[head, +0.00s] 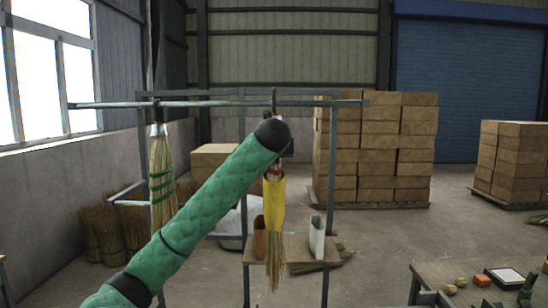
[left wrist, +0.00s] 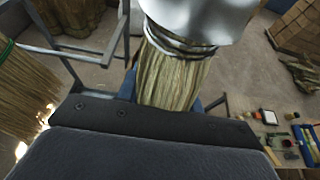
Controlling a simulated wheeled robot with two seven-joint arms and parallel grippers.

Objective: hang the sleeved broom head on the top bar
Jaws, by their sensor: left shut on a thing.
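The sleeved broom head (head: 274,205) hangs upright in the head view, with a yellow sleeve above pale bristles. A dark hook or loop at its top meets the top bar (head: 215,104); I cannot tell whether it rests over the bar. My left gripper (head: 287,152) is shut at the broom's upper part, mostly hidden behind my green-covered arm. In the left wrist view, straw (left wrist: 175,72) below a pale metallic collar (left wrist: 200,22) shows just beyond the dark gripper body; the fingertips are hidden. My right gripper is not in view.
Another broom head (head: 161,178) with green stitching hangs from the bar at left. A small wooden stand (head: 292,250) with a brown and a white sleeve stands below. Stacked boxes (head: 385,150) are behind. A low table (head: 450,272) with small items is at lower right.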

